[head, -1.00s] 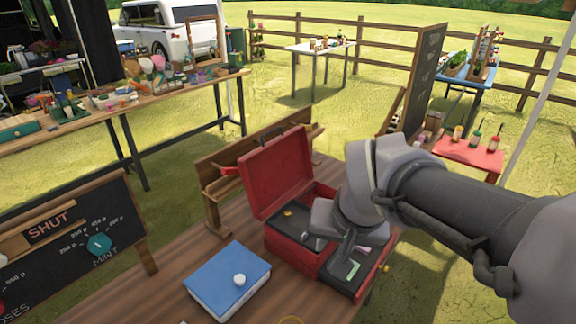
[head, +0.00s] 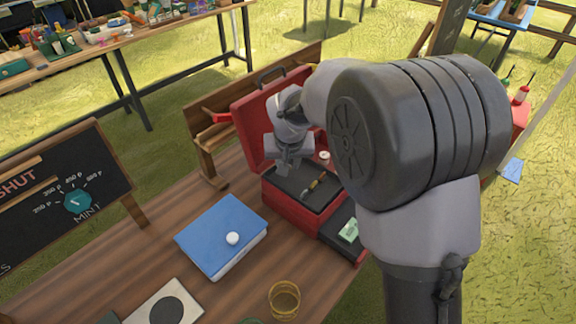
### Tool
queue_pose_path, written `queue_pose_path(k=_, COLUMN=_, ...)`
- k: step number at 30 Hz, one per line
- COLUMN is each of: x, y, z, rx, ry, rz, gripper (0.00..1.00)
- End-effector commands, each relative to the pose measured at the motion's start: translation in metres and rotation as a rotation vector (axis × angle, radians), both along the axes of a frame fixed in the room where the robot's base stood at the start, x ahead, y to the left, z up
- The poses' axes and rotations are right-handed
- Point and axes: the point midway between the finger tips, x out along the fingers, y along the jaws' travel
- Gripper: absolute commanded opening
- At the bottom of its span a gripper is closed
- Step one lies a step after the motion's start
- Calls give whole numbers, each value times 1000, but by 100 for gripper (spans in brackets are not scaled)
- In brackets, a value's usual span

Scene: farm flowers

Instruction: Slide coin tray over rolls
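A red cash box (head: 293,213) stands open on the wooden table, its lid (head: 245,130) tilted up at the back. A dark tray surface (head: 312,200) lies in the box and carries a wooden-handled tool (head: 314,184) and a small white round thing (head: 323,157). A lower dark section at the front right holds a green note (head: 349,230). My gripper (head: 284,172) points down at the left part of the tray, in front of the lid. Its fingertips are small and partly merged with the tray, so contact and opening are unclear. I cannot make out any rolls.
A yellow ring-shaped holder (head: 284,299) and a pale plate with a dark disc (head: 166,308) are at the front. A wooden rack (head: 205,160) stands behind.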

Motion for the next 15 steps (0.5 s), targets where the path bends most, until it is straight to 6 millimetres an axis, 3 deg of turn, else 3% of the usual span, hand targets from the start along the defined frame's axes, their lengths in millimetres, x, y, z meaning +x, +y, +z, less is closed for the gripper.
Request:
queue_pose_path(k=4, x=4, y=0, z=-9, rx=0, ry=0, rz=0, gripper=28)
queue_pose_path(k=12, x=4, y=0, z=-10, rx=0, ry=-1, rz=0, gripper=28)
queue_pose_path(k=15, x=4, y=0, z=-10, rx=0, ry=0, rz=0, gripper=11)
